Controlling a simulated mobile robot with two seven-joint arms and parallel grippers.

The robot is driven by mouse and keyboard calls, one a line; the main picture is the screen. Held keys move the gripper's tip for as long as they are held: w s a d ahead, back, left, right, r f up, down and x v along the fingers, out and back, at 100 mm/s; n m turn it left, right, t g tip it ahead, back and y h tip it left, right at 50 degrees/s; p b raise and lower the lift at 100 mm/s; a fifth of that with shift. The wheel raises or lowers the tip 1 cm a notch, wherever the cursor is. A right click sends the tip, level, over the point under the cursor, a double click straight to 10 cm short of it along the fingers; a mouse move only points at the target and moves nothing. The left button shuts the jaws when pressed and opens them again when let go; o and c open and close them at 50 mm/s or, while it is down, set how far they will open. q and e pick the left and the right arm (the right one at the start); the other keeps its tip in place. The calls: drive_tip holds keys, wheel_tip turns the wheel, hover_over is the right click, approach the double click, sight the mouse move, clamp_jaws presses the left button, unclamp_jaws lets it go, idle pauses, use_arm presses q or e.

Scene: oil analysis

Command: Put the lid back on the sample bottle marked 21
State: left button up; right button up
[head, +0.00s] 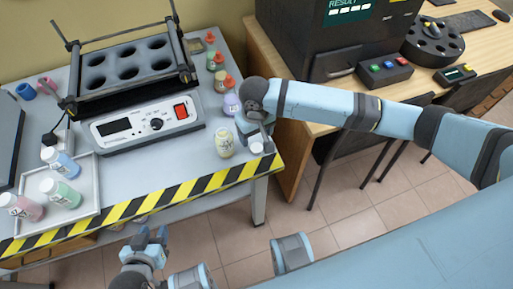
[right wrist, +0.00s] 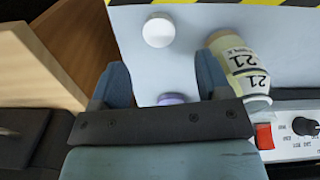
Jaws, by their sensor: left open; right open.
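The sample bottle marked 21 (head: 224,146) stands near the table's front right corner, with pale yellow contents and no lid on it. It also shows in the right wrist view (right wrist: 238,62), its label facing me, beside the right-hand finger. A white lid (head: 256,148) lies on the table just right of the bottle; in the right wrist view the lid (right wrist: 158,32) is beyond the fingertips. My right gripper (right wrist: 160,78) is open and empty, pointing down above the table near the lid. My left gripper (head: 152,236) is open and empty, in front of the table edge.
A purple-topped bottle (head: 232,104) stands behind bottle 21, partly hidden by my right gripper in the right wrist view. Several orange-capped bottles stand farther back. The heater control box (head: 145,126) is to the left. A white tray (head: 88,210) holds several white-capped bottles.

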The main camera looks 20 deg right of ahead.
sight(257, 148)
drive_tip(key=shift+f, duration=0.35)
drive_tip(key=f, duration=0.3)
drive_tip(key=f+b, duration=0.1)
drive_tip(key=f, duration=0.1)
drive_tip(key=shift+s+d+f, duration=0.1)
drive_tip(key=shift+s+f, duration=0.05)
drive_tip(key=shift+s, duration=0.2)
drive_tip(key=c, duration=1)
